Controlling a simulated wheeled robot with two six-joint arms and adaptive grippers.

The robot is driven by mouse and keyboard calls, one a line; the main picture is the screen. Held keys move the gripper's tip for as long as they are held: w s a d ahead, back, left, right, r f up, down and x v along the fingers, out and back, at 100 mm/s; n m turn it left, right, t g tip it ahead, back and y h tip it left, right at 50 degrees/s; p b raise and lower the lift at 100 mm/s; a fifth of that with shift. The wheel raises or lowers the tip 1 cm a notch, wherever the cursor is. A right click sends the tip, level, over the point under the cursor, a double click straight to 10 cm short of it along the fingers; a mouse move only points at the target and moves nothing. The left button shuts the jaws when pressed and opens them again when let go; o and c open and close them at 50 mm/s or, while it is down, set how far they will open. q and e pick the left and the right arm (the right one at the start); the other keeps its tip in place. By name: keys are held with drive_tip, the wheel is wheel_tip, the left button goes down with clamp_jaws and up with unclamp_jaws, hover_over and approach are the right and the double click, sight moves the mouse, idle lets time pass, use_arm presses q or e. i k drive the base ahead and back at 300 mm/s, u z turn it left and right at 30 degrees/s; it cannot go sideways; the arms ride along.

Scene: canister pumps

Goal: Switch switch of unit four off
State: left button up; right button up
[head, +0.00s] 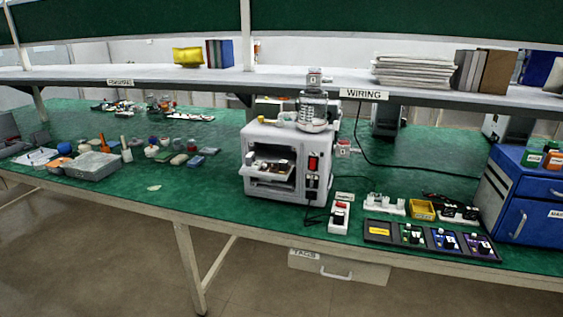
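A grey-white box machine (262,148) stands on the green bench near the middle, with an open front bay and a glass canister (313,112) on top. A red switch (313,163) sits on its right front panel; its position is too small to read. A small white switch box (339,221) with red and black parts stands to its right, near the front edge. I cannot read a number four on any of these, so I cannot tell which is unit four. Neither gripper is in view.
A dark tray (375,242) with coloured modules lies at the front right. White sockets (384,204) and a yellow bin (421,211) are behind it. A blue cabinet (533,221) stands far right. Loose parts and a grey case (93,166) are left. Black cables cross the bench.

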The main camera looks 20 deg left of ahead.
sight(312, 163)
drive_tip(key=z, duration=0.4)
drive_tip(key=i, duration=1.05)
drive_tip(key=u, duration=0.5)
